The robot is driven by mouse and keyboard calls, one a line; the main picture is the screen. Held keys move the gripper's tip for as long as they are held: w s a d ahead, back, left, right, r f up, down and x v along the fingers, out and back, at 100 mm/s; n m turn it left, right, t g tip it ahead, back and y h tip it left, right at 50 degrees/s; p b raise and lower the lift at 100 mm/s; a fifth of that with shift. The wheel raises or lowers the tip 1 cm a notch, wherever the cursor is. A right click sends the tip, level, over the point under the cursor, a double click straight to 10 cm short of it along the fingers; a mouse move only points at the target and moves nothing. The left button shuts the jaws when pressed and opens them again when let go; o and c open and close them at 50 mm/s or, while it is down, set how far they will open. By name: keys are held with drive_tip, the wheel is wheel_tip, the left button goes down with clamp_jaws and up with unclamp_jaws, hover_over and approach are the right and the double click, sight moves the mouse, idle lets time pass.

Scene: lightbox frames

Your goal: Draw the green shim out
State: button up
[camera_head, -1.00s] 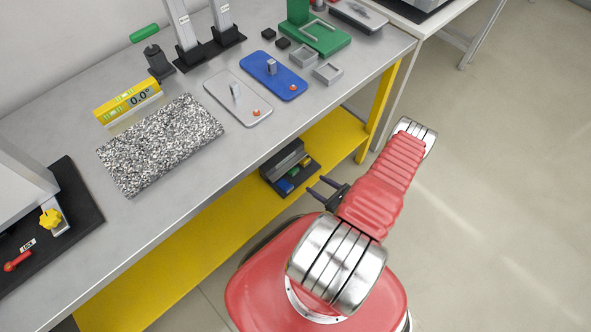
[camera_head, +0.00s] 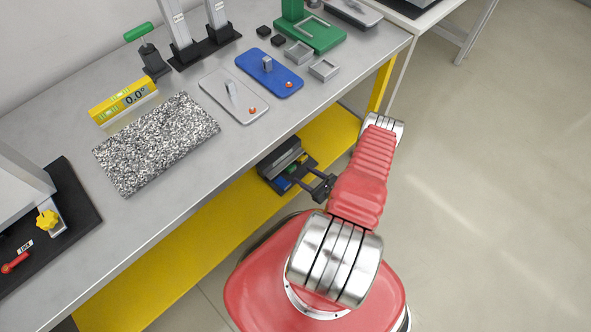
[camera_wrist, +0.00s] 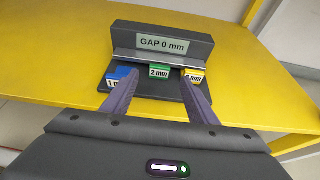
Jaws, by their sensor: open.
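The green shim (camera_wrist: 159,72), marked "2 mm", sits in the middle of a dark grey holder (camera_wrist: 140,35) labelled "GAP 0 mm", on the yellow shelf under the bench. A blue shim (camera_wrist: 118,76) stands to its left and a yellow shim (camera_wrist: 191,76) to its right. In the head view the holder (camera_head: 280,160) shows, with the green shim (camera_head: 291,168) small and partly hidden. My gripper (camera_wrist: 159,88) is open, its fingers reaching toward the holder on either side of the green shim. I cannot tell whether they touch anything. In the head view my gripper (camera_head: 302,183) is at the holder's front edge.
The yellow shelf (camera_head: 200,250) runs below the grey bench top (camera_head: 185,200), which overhangs it. A yellow leg (camera_head: 381,87) stands at the right. The bench holds a speckled plate (camera_head: 155,142), a blue plate (camera_head: 269,75) and other tools. The floor at right is clear.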

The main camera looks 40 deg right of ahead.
sight(293, 169)
drive_tip(key=shift+x, duration=3.7)
drive_tip(key=shift+c, duration=0.4)
clamp_jaws()
